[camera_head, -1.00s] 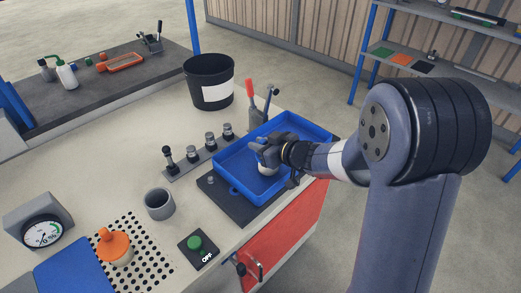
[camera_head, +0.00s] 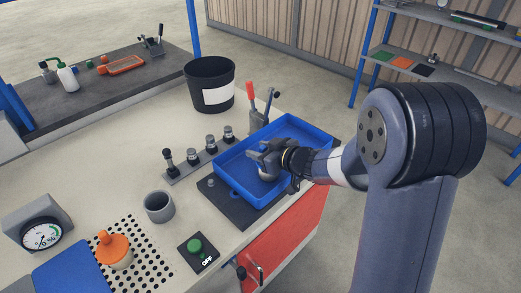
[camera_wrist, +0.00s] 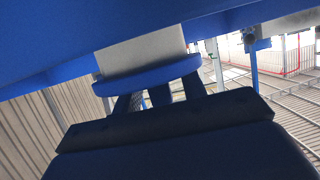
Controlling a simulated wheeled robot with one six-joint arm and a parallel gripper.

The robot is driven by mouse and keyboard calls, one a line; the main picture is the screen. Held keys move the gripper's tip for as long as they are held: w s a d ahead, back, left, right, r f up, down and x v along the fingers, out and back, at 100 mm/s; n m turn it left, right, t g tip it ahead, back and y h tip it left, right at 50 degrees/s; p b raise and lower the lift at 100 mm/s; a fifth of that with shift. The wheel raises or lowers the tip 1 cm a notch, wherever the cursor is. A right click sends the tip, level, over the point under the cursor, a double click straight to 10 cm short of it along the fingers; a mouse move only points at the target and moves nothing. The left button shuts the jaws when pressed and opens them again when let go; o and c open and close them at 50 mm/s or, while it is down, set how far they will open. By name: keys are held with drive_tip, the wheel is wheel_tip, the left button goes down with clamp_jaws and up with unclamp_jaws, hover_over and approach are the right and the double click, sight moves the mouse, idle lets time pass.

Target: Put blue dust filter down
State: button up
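The blue dust filter shows in the wrist view as a rounded blue flange (camera_wrist: 150,83) with a pale grey-white body (camera_wrist: 143,50) beyond it. In the head view only a pale bit of it (camera_head: 267,177) shows under my gripper (camera_head: 260,158). My gripper reaches from the right into the shallow blue tray (camera_head: 228,170) and appears shut on the filter; its fingertips are partly hidden. A large blue surface, probably the tray, fills the top of the wrist view close to the pale body. I cannot tell whether they touch.
The tray sits on a dark plate (camera_head: 240,214) near the bench edge above a red panel (camera_head: 285,235). A row of metal fittings (camera_head: 210,142), a grey cup (camera_head: 159,206), a black bin (camera_head: 209,85) and a switch box (camera_head: 198,251) stand around it.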

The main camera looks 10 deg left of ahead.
drive_tip(key=p+v, duration=0.2)
drive_tip(key=v, duration=1)
